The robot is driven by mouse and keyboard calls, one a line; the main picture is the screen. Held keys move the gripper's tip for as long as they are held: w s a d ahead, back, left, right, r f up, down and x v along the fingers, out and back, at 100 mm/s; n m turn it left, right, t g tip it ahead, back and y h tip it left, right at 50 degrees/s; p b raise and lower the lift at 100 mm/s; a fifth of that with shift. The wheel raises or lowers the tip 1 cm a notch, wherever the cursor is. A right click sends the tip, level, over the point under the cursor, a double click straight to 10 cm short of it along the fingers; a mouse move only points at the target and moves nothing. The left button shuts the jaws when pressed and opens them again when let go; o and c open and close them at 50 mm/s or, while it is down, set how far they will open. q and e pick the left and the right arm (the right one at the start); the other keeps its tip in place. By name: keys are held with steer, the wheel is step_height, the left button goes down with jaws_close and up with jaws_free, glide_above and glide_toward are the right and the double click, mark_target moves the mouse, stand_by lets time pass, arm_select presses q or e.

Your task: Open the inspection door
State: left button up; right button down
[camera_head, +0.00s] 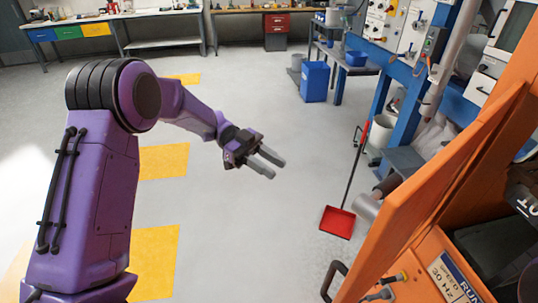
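An orange panel (425,185), which looks like the inspection door, stands out from the orange housing (425,262) at the right. A dark space shows to the right of it. A black handle (333,279) sticks out at its lower left, at the bottom of the view. My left gripper (276,168) is in the middle of the view, left of the panel and clear of it. Its two grey fingers are apart with nothing between them. My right gripper is not in view.
A red dustpan (337,222) with a long handle stands on the floor between my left gripper and the blue frame (400,72). Blue bins (314,82) stand farther back. Workbenches line the far wall. The grey floor around my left gripper is clear.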

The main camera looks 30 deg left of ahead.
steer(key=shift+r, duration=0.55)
